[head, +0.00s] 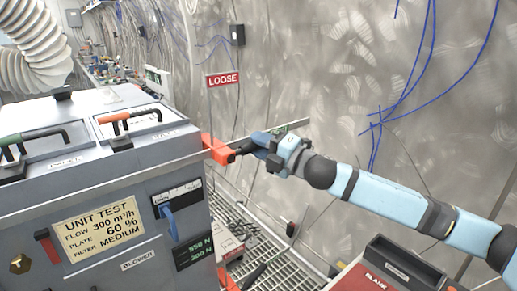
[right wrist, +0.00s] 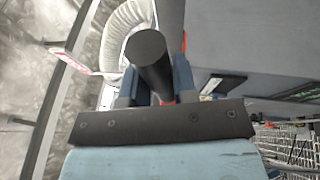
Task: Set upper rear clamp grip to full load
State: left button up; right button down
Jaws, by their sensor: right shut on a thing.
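A red clamp (head: 216,149) sits at the upper right rear corner of the grey unit, with a black grip reaching out to the right. My right gripper (head: 262,144) is shut on this black clamp grip. In the right wrist view the round black end of the grip (right wrist: 150,52) stands between the two blue fingers of my right gripper (right wrist: 155,85), with a bit of red behind. The fingers hide part of the grip. My left gripper is not in view.
A red LOOSE sign (head: 223,80) hangs behind. A red-rimmed box (head: 385,272) stands lower right. Blue cables (head: 378,122) hang at the wall.

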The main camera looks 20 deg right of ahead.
jog(key=shift+f+m+b, duration=0.35)
jog(key=shift+f+m, duration=0.05)
jog(key=c, duration=0.9)
grip_release()
jog(key=b+v, duration=0.3)
jog(key=v, duration=1)
jog(key=shift+s+f+b, duration=0.2)
jog(key=shift+s+b, duration=0.1)
jog(key=shift+s, duration=0.1)
jog(key=shift+f, duration=0.1)
